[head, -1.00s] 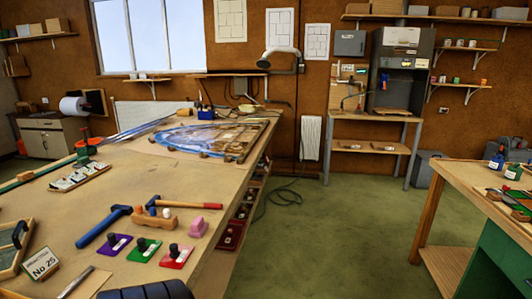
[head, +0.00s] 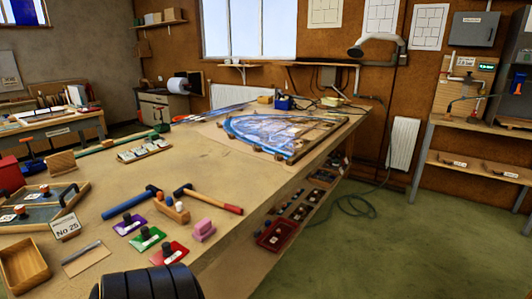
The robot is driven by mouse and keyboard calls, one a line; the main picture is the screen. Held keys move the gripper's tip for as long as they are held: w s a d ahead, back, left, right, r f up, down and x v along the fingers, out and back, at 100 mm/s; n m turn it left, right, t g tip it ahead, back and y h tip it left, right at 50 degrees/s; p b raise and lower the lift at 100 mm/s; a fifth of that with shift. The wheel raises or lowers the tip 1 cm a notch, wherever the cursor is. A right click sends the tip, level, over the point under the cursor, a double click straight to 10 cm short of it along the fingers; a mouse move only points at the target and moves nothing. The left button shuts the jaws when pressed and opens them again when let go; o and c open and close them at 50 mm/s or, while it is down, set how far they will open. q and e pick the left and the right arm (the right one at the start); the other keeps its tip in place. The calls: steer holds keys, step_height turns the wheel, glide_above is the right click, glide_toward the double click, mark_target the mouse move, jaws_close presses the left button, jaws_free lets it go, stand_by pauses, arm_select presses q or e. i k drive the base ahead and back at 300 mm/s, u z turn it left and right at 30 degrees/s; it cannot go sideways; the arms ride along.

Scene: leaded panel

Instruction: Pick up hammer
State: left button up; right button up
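A hammer with a dark head and a wooden handle ending in a red grip (head: 212,200) lies on the workbench (head: 225,165), near its right edge. A second hammer-like tool with a blue handle (head: 130,203) lies just left of it. A small wooden block holding a few small pieces (head: 175,212) stands between the two tools, close to both. Nothing is holding either tool. Neither of my gripper's fingertips shows in the head view.
A leaded panel (head: 270,132) lies farther back. Green floor (head: 400,235) is clear at right.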

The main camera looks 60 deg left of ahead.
mark_target(185, 190)
steer(key=u, duration=0.95)
steer(key=i, duration=0.85)
steer(key=u, duration=0.85)
